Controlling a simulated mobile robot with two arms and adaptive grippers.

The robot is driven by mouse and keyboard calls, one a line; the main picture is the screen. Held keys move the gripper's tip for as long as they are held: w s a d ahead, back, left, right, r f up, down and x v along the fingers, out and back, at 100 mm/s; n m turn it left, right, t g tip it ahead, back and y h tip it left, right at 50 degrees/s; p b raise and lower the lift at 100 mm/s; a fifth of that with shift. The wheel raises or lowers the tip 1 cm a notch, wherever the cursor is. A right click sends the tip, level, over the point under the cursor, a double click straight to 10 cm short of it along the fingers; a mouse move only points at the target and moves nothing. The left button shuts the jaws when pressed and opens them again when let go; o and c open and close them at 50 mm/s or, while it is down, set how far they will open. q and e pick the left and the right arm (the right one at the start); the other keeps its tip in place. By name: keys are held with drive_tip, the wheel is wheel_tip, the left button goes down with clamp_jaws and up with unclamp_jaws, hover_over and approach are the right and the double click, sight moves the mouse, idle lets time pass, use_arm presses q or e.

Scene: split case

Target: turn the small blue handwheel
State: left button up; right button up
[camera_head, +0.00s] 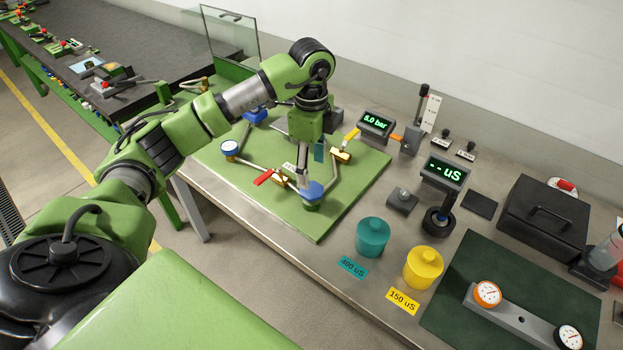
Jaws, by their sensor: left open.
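A blue round handwheel (313,190) sits on a small fitting near the front corner of the green board (317,230). My left gripper (303,185) points down from above, with its fingers at the far left side of this wheel. It is open; whether the fingers touch the wheel cannot be told. Another blue part (255,116) stands farther back on the board, partly hidden by my arm. My right gripper is not in view.
The board also carries a red-handled valve (264,177), a yellow-handled valve (351,136), a gauge (229,148) and pipes. A display (376,122) reads 6.0 bar. A teal jar (372,236) and a yellow jar (423,267) stand to the right.

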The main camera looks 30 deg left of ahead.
sight(311, 189)
use_arm(q)
wheel_tip(311, 189, up, 6)
drive_tip(key=shift+f, duration=0.15)
drive_tip(key=shift+s+f, duration=0.1)
idle(0.5)
